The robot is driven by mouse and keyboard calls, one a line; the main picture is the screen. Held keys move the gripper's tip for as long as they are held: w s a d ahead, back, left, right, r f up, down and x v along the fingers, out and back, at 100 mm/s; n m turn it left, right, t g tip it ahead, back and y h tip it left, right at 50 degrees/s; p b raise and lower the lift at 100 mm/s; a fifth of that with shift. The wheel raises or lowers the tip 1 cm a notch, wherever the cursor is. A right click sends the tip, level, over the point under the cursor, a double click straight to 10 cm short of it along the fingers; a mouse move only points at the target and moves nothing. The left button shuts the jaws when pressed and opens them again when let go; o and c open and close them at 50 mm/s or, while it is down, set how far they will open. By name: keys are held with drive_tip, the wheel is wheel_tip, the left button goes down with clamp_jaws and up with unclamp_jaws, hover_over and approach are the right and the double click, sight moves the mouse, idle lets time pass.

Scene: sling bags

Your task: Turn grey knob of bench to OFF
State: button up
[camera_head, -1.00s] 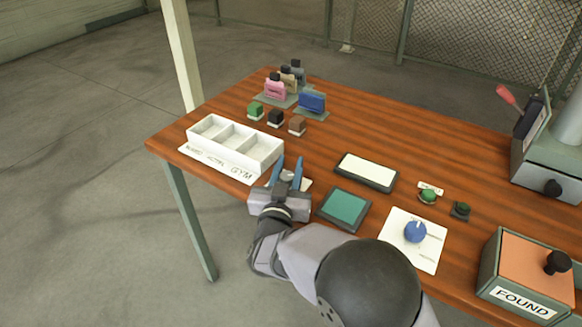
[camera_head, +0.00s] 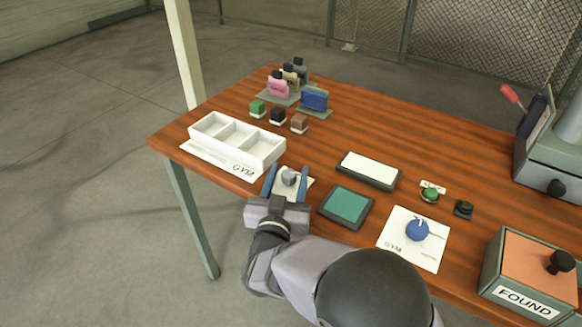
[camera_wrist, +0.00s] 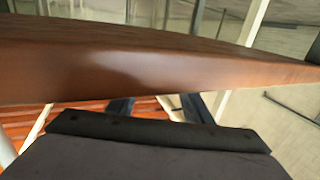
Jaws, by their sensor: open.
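The grey knob (camera_head: 289,177) sits on a white plate (camera_head: 307,184) at the front edge of the wooden bench (camera_head: 330,140), right of the white divided tray. My gripper (camera_head: 287,169) is open and empty, with its blue fingers showing on either side of the knob in the head view. I cannot tell whether they touch it. In the wrist view the two dark fingers (camera_wrist: 158,106) show below a broad brown bench edge (camera_wrist: 150,65). The knob is not visible there, and its markings are too small to read.
The white three-compartment tray (camera_head: 208,124) stands left of my gripper. A teal pad (camera_head: 345,205) and a blue knob (camera_head: 417,229) on a white card lie to the right. A box marked FOUND (camera_head: 525,300) stands at front right. Small bags (camera_head: 314,100) stand at the back.

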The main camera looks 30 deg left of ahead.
sight(287, 180)
drive_tip(key=shift+v, duration=1.65)
